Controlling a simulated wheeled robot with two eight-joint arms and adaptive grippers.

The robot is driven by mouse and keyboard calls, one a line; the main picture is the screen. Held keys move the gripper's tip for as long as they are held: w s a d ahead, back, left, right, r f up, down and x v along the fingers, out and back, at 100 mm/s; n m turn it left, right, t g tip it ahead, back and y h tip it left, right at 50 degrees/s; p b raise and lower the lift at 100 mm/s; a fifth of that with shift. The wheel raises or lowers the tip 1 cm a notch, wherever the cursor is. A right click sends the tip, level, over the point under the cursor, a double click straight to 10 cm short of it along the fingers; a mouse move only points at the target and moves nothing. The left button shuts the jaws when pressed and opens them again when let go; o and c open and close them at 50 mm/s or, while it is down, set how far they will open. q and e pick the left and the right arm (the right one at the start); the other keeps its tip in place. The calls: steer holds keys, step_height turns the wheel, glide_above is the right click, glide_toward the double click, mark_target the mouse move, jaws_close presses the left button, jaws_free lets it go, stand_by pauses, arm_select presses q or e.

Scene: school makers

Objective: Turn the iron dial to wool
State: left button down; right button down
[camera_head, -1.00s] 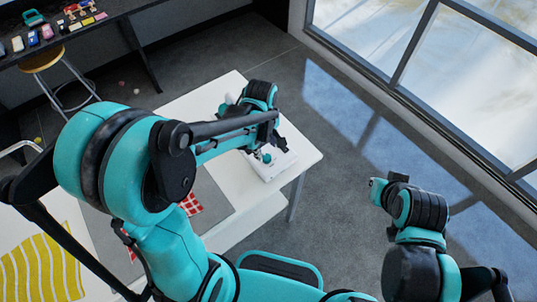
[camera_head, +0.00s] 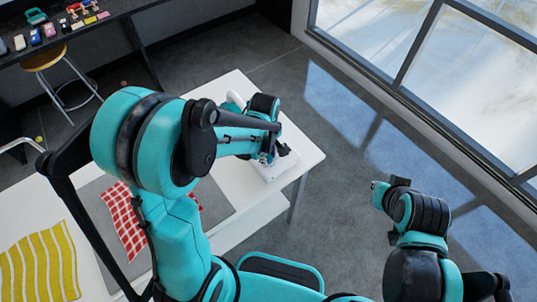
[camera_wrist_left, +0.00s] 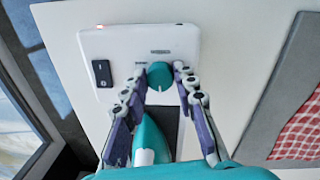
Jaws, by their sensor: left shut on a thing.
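The white iron station (camera_head: 271,169) sits on the white table near its right end; it also shows in the left wrist view (camera_wrist_left: 185,45). Its round teal dial (camera_wrist_left: 160,75) carries a pale pointer line slanting to the lower right. My left gripper (camera_wrist_left: 160,82) is shut on the dial, one finger on each side. In the head view my left gripper (camera_head: 267,158) is over the station, and the dial is hidden there. A teal and white body, perhaps the iron (camera_wrist_left: 150,145), lies between the fingers' bases. My right gripper (camera_head: 378,192) is off the table; its fingers are unclear.
A small black panel (camera_wrist_left: 102,73) is left of the dial. A red checked cloth (camera_head: 124,217) lies on a grey mat (camera_head: 221,208), and a yellow striped cloth (camera_head: 40,265) lies farther left. A stool (camera_head: 45,58) and a dark bench stand behind. Floor to the right is clear.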

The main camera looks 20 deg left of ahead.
arm_select(q)
steer(key=shift+m, duration=0.4)
steer(key=m+b, duration=0.1)
steer(key=m, duration=0.3)
steer(key=shift+a+m, duration=0.1)
steer(key=shift+m, duration=0.3)
steer(key=m+b, duration=0.1)
steer(key=m, duration=0.5)
steer(key=shift+a+g, duration=0.1)
steer(key=shift+g, duration=0.3)
steer(key=m, duration=0.6)
steer(key=shift+w+m, duration=0.1)
steer(key=shift+m, duration=0.2)
steer(key=m, duration=0.5)
steer(key=shift+a+b, duration=0.1)
steer(key=shift+b, duration=0.3)
steer(key=shift+m+g, duration=0.3)
steer(key=shift+m, duration=0.1)
steer(key=c, duration=1.2)
jaws_free()
